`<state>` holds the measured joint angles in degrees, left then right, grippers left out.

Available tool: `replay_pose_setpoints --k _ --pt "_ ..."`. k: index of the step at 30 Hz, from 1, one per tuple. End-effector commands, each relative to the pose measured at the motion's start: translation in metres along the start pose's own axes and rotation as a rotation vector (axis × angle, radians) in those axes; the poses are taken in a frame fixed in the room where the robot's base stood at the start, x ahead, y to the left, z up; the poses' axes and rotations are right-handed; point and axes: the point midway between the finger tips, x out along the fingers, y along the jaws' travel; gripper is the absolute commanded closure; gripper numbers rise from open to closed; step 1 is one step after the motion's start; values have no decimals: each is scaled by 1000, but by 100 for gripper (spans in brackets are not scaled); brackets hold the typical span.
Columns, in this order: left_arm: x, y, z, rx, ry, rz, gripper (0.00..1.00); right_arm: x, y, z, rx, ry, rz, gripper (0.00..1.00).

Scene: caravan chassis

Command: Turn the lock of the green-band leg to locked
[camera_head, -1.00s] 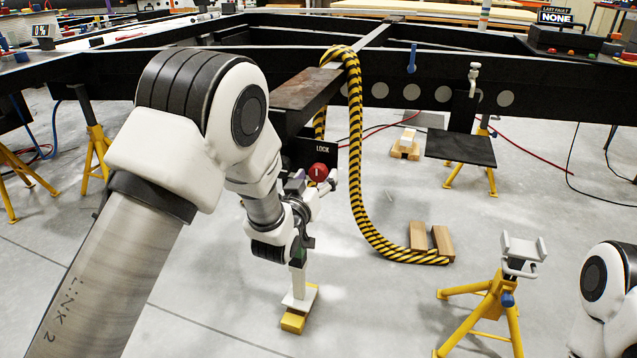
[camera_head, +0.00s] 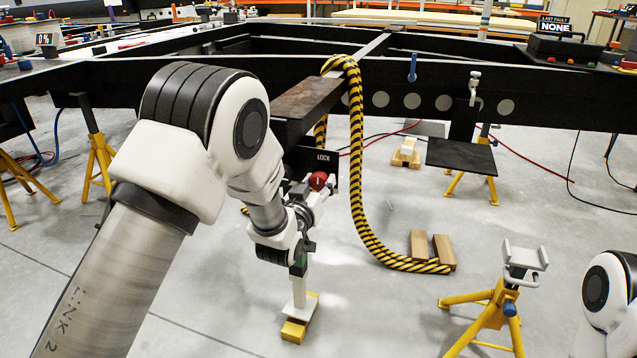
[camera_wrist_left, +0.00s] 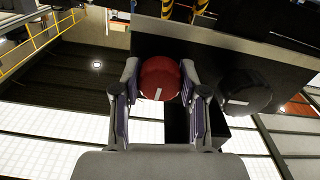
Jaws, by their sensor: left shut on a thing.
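The green-band leg (camera_head: 299,290) hangs below the black frame, a white post with a green band partly behind my left arm, its foot on a yellow block (camera_head: 294,331). Its red lock knob (camera_head: 318,180), with a white mark, sits just under a "LOCK" label. My left gripper (camera_head: 312,192) is at this knob. In the left wrist view the red knob (camera_wrist_left: 160,78) lies between the two fingers of the gripper (camera_wrist_left: 160,95), which is shut on it; its white mark is near upright, slightly tilted. My right gripper is out of view.
A black-yellow striped hose (camera_head: 358,150) hangs from the frame (camera_head: 250,75) just right of the lock. Yellow stands (camera_head: 495,310) are on the floor at right and left. A black round knob (camera_wrist_left: 245,92) is right of the red one in the wrist view.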

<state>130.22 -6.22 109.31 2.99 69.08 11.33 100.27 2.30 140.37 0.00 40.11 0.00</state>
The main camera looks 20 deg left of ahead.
Motion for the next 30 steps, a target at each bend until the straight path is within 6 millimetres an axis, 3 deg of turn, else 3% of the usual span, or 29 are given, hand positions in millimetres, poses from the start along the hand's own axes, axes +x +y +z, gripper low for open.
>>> replay_pose_setpoints --k 8,30 --pt "0 0 -2 163 0 0 93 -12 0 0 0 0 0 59" --pt "0 -1 -3 856 1 -1 93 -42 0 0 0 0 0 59"
